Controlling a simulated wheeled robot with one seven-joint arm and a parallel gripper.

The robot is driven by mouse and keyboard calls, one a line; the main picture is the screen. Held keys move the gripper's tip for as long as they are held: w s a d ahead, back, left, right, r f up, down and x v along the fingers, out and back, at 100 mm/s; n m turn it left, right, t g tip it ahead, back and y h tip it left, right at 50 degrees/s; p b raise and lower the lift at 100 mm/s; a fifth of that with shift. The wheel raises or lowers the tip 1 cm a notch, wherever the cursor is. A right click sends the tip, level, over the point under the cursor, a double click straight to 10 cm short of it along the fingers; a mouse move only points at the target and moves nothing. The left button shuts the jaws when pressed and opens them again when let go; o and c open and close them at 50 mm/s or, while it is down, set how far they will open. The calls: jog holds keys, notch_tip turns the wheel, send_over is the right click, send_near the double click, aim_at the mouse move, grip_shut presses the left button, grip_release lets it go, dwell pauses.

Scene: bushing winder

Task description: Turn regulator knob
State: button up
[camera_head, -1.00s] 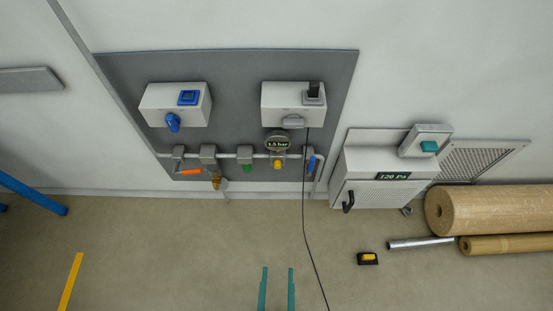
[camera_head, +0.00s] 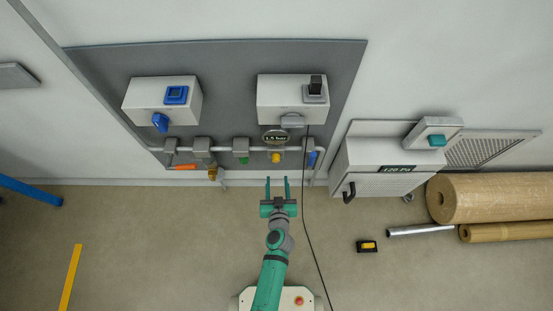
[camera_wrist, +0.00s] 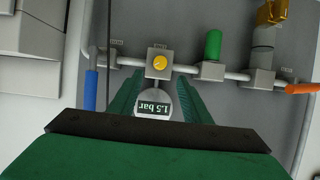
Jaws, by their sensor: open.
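The regulator has a round yellow knob (camera_head: 276,157) on a grey block in the pipe run, low on the dark wall panel. Its gauge, reading 1.5 bar (camera_head: 275,138), sits just above it in the head view. In the wrist view the yellow knob (camera_wrist: 160,62) is near the top middle, with the gauge (camera_wrist: 152,106) between my fingers. My gripper (camera_head: 277,181) is open and empty, its two green fingers pointing at the knob. The fingers (camera_wrist: 158,78) lie either side of the knob's line in the wrist view, apparently short of it.
A black cable (camera_head: 305,210) hangs just right of my gripper. Along the pipe are a blue handle (camera_head: 312,158), a green knob (camera_head: 243,160), a brass fitting (camera_head: 212,174) and an orange handle (camera_head: 182,167).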

aim_at(276, 161)
jog(key=x, duration=0.9)
jog(key=shift+w+a, duration=0.2)
jog(key=shift+w, duration=0.15)
jog(key=shift+w+d+f, duration=0.1)
jog(key=shift+w+f, duration=0.3)
jog(key=shift+w, duration=0.2)
jog(key=c, duration=1)
jog(key=shift+c, duration=0.2)
